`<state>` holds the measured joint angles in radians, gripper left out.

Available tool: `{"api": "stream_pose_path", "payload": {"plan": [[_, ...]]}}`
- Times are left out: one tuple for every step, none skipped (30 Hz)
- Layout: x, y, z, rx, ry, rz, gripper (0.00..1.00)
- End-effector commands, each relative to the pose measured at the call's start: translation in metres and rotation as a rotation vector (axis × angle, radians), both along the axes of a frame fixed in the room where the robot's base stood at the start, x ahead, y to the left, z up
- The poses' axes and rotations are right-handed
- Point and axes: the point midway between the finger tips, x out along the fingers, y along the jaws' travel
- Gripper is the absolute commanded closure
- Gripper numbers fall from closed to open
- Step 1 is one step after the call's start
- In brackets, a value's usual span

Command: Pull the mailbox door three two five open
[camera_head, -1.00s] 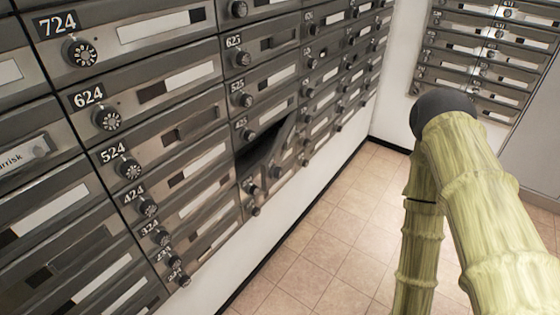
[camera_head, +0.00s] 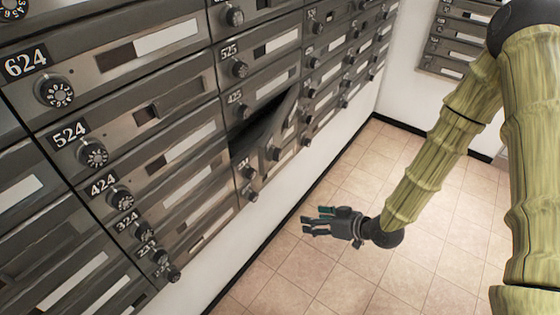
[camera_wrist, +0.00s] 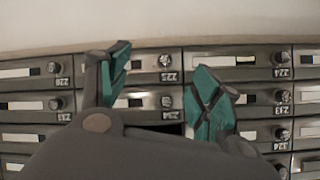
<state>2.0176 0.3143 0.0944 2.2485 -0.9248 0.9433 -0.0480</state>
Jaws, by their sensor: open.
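In the head view a mailbox door (camera_head: 284,118) directly below the box numbered 425 stands partly open, tilted out from the wall. A dark gap shows behind it. I cannot read its number, but its place in the column fits 325. My gripper (camera_head: 318,222) is open and empty, to the lower right of that door and apart from it, over the tiled floor. In the wrist view, my gripper (camera_wrist: 163,65) shows its two teal fingertips spread in front of the boxes, which appear upside down. A dark opening shows low between the fingers.
Closed mailboxes with dials surround the open door, such as 524 (camera_head: 95,154) and 424 (camera_head: 122,200). The tiled floor (camera_head: 345,290) in front is clear. Another mailbox bank (camera_head: 455,40) hangs on the far wall.

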Motion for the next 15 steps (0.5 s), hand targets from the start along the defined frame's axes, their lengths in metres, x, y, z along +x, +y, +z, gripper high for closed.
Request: {"api": "stream_pose_path", "payload": {"plan": [[0.019,0.003,0.014,0.037,-0.083,0.039,0.36],[0.027,0.005,0.026,0.058,-0.131,0.068,0.36],[0.037,0.008,0.042,0.085,-0.197,0.108,0.36],[0.044,0.01,0.054,0.105,-0.246,0.139,0.36],[0.05,0.011,0.065,0.123,-0.294,0.17,0.36],[0.056,0.012,0.081,0.144,-0.356,0.207,0.36],[0.06,0.013,0.091,0.159,-0.401,0.237,0.36],[0.063,0.012,0.102,0.173,-0.442,0.264,0.36],[0.066,0.012,0.115,0.188,-0.494,0.299,0.36],[0.068,0.011,0.124,0.199,-0.531,0.323,0.36],[0.07,0.011,0.132,0.207,-0.563,0.345,0.36],[0.07,0.011,0.141,0.217,-0.6,0.373,0.36],[0.071,0.01,0.147,0.225,-0.626,0.39,0.36],[0.071,0.009,0.153,0.23,-0.649,0.406,0.36],[0.071,0.009,0.158,0.235,-0.673,0.425,0.36]]}}
